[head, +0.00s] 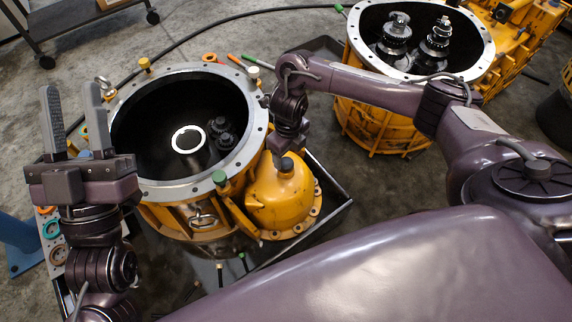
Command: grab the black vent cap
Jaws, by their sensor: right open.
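The black vent cap (286,164) appears as a small dark knob on top of the yellow dome-shaped cover (283,203), beside the large housing. My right gripper (289,148) points down just above the cap and is open. Its fingers are small and partly hidden, so I cannot tell whether they touch the cap or stand around it. My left gripper (75,122) is at the far left, its two fingers pointing up and spread apart, with nothing between them.
The large yellow housing (252,110) stands open on a dark tray (335,207), with a pale ring (187,139) and dark gears inside. A second yellow housing (368,112) with gear shafts stands at the back right. A wheeled cart (80,22) is at the back left.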

